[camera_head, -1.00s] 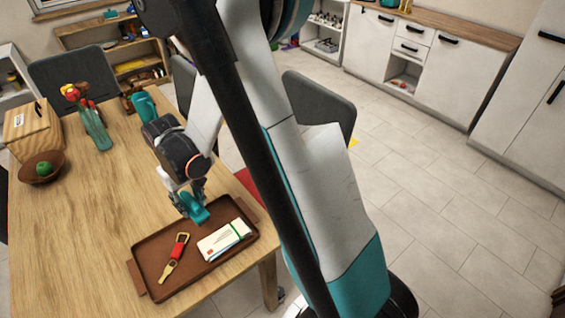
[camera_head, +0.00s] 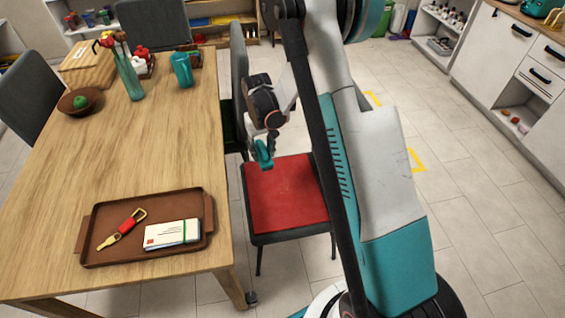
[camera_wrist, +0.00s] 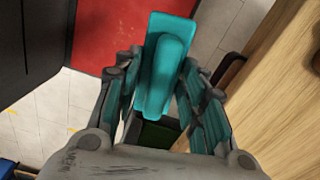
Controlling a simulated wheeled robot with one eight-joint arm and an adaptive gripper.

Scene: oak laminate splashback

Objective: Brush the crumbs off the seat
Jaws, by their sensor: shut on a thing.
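The red seat (camera_head: 285,200) belongs to a dark-framed chair at the right side of the table. It also shows at the upper left of the wrist view (camera_wrist: 120,32). My gripper (camera_head: 266,143) is in the air near the seat's back edge, beside the table. In the wrist view its fingers are shut on a teal handled thing (camera_wrist: 166,70), which looks like the brush. The same teal thing hangs below my gripper in the head view (camera_head: 262,155). Its underside is hidden. Faint specks may lie on the seat, but crumbs are too small to make out.
The wooden table (camera_head: 150,150) stands at the left. A chair with a green seat (camera_head: 229,125) stands behind the red one.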

